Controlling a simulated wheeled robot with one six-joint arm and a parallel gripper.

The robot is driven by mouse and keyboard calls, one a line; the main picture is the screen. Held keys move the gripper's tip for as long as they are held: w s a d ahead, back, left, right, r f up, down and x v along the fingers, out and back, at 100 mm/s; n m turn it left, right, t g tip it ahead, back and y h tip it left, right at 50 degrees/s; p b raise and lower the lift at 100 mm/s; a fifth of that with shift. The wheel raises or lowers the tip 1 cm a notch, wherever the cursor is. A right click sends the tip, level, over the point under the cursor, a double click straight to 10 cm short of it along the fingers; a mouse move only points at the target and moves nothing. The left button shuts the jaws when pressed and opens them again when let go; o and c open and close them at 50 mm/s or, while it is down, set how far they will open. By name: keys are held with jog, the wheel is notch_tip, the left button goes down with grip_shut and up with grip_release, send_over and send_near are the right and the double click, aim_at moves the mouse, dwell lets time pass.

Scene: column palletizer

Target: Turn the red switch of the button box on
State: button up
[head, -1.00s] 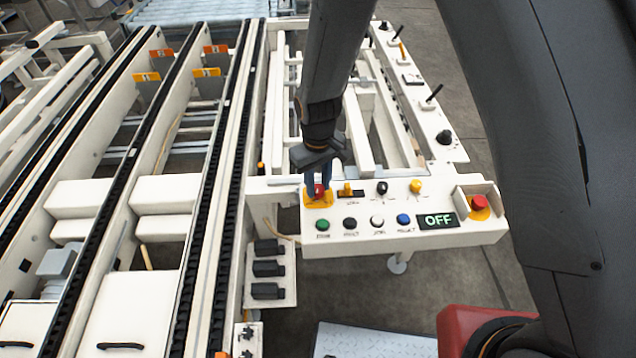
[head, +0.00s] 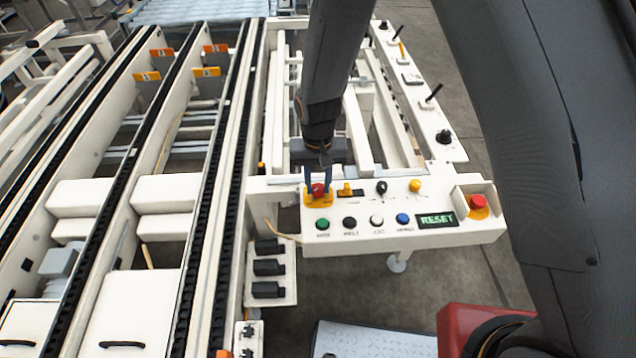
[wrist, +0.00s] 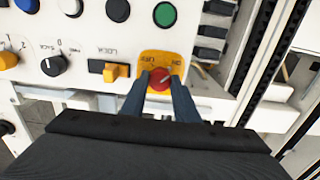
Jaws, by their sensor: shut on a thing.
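The white button box (head: 440,238) stands at the right of the conveyor. Its red switch (head: 318,190) is a round knob on a yellow plate at the box's upper left; it also shows in the wrist view (wrist: 160,79). My gripper (head: 319,188) reaches down over the plate with one finger on each side of the red knob, shut on it. In the wrist view a pale pointer line on the knob slants toward the upper right, near the ON lettering. The display (head: 437,219) reads RESET in green.
Green (head: 322,224), black, white and blue buttons line the front of the box. A yellow lock switch (head: 347,189), a black selector (head: 381,187) and a yellow knob sit beside the red switch. A red emergency button (head: 478,202) is at the right end.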

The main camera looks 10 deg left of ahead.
aim_at(318, 188)
jog(key=o, duration=1.1)
jog(key=shift+c, duration=0.2)
jog(key=shift+r, duration=0.1)
jog(key=shift+r+b, duration=1)
jog(key=shift+r, duration=2.85)
